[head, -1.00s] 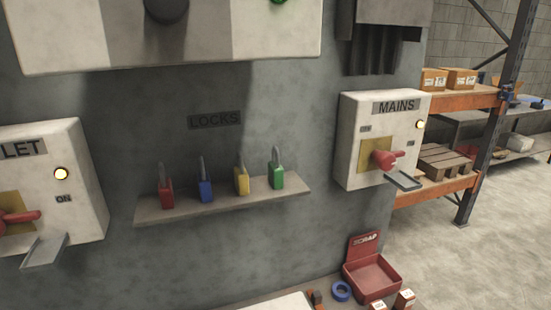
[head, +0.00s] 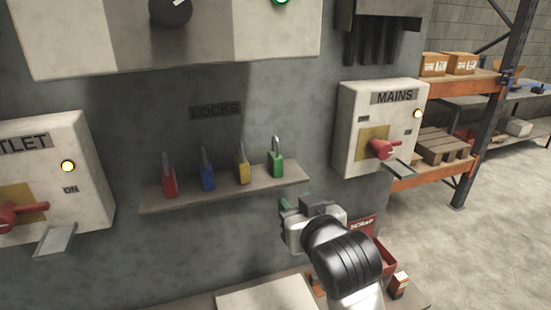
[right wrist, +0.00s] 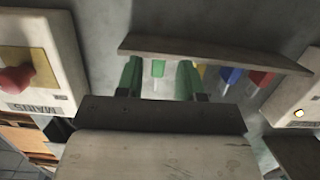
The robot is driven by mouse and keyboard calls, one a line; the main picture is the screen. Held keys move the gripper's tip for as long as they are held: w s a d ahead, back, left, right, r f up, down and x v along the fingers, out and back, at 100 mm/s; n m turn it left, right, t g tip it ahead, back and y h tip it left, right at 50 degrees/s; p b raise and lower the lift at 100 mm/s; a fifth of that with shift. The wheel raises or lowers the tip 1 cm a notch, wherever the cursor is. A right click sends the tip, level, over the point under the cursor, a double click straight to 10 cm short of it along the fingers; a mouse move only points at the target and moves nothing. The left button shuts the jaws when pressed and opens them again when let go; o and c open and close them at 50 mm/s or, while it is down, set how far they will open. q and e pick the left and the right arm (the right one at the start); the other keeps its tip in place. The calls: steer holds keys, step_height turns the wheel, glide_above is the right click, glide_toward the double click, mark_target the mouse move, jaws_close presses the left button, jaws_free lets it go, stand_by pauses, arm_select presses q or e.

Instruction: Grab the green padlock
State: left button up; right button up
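The green padlock (head: 276,165) stands upright at the right end of the small wall shelf (head: 225,190), under the LOCKS label. It also shows in the right wrist view (right wrist: 157,69), between the two green fingertips in the picture. My right gripper (head: 298,206) is below and slightly right of the padlock, apart from it. In the right wrist view my right gripper (right wrist: 159,80) is open, with nothing between its fingers. My left gripper is in no view.
Yellow (head: 242,170), blue (head: 207,176) and red (head: 169,181) padlocks stand left of the green one. The MAINS switch box (head: 349,145) projects from the wall on the right. A red SCRAP bin (head: 384,252) is partly hidden behind my right arm.

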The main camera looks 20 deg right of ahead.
steer(key=t, duration=0.2)
glide_toward(278, 149)
steer(key=w, duration=0.2)
steer(key=w+p, duration=0.1)
steer(key=w, duration=0.3)
steer(key=shift+w+a, duration=0.1)
steer(key=shift+w, duration=0.05)
steer(key=w+p, duration=0.2)
steer(key=w, duration=0.2)
steer(key=shift+w, duration=0.4)
steer(key=shift+w+f, duration=0.15)
steer(key=shift+w, duration=0.2)
steer(key=shift+s, duration=0.1)
steer(key=shift+c, duration=0.3)
jaws_close()
